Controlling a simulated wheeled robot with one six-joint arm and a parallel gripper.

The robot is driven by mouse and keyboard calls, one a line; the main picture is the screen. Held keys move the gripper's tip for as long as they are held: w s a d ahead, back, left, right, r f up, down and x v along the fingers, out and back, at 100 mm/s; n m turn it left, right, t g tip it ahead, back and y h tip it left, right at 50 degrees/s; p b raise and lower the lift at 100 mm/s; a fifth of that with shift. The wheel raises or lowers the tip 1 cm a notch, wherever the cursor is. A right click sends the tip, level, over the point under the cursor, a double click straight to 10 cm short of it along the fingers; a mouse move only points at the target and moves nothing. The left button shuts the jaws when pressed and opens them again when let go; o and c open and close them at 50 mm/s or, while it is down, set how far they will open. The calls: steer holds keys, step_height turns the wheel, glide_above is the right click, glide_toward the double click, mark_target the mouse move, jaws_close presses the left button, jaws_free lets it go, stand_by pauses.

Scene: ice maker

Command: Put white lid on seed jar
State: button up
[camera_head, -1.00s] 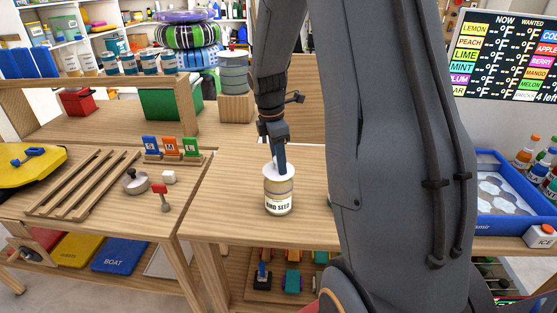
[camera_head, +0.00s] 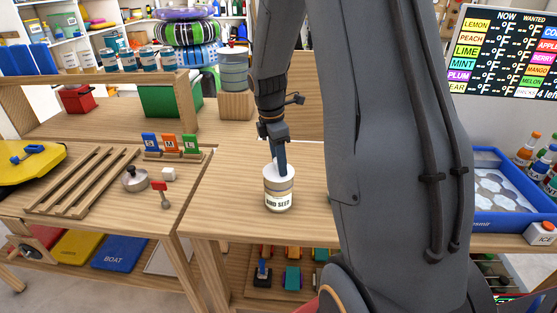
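The seed jar (camera_head: 278,200), labelled "BIRD SEED", stands upright on the wooden table near its front edge. The white lid (camera_head: 270,173) shows as a white disc at the top of the jar; I cannot tell whether it is fully seated. My gripper (camera_head: 281,170) points down from above, with its blue-grey fingers at the middle of the lid. The fingers overlap in this view, so their opening and any grip on the lid cannot be made out.
A larger striped jar (camera_head: 234,72) stands on a wooden block behind. A blue tray (camera_head: 497,200) lies at the right, beside a white ICE box (camera_head: 541,233). A slatted rack (camera_head: 84,181) and a small pot (camera_head: 135,180) are on the left table. The table left of the jar is clear.

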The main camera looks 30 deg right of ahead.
steer(key=o, duration=0.3)
steer(key=shift+w+a+r+b, duration=0.15)
steer(key=shift+r+b, duration=0.2)
steer(key=shift+r, duration=0.95)
steer(key=shift+s+a+r+b, duration=0.15)
steer(key=shift+r+b, duration=0.15)
steer(key=shift+r, duration=1)
steer(key=shift+w+a+r+b, duration=0.15)
steer(key=shift+r+b, duration=0.2)
steer(key=shift+r, duration=0.95)
steer(key=s+a+f+m, duration=0.2)
steer(key=s+a+m, duration=0.2)
steer(key=s+m, duration=0.1)
steer(key=s+a+f+m+t+y+b, duration=0.1)
steer(key=s+a+f+m, duration=0.2)
steer(key=s+a+m, duration=0.2)
steer(key=s+a+f+m, duration=0.3)
steer(key=s+a+m, duration=0.2)
steer(key=shift+s+a+f+m+t+b, duration=0.1)
steer(key=shift+s+a+m+t+b, duration=0.1)
steer(key=shift+m+t+b, duration=0.1)
